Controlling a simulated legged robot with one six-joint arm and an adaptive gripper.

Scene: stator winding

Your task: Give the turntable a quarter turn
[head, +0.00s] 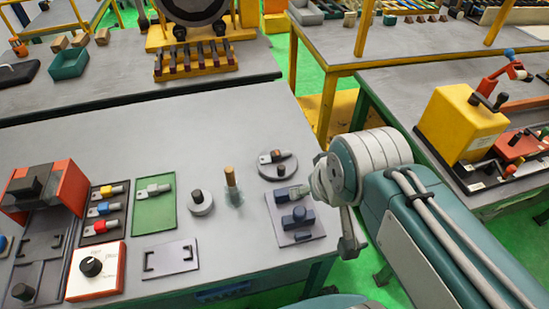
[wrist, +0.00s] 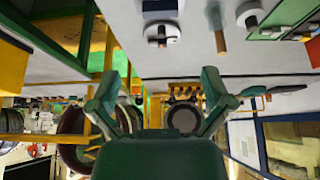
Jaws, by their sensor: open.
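A round grey disc (head: 277,171), which looks like the turntable, lies at the right of the near workbench. A small part with an orange and dark end and a grey tip rests on it, beside a short dark knob. The disc also shows near the top of the wrist view (wrist: 163,41). My gripper (wrist: 158,92) is open and empty, its two teal fingers spread. In the head view my wrist is just right of the disc and hides most of the gripper. No contact between the fingers and the disc is visible.
A wooden-topped peg (head: 231,187) and a small knobbed disc (head: 201,204) stand left of the turntable. A plate with a blue-grey fixture (head: 297,217) lies in front. A green mat (head: 154,204) lies farther left.

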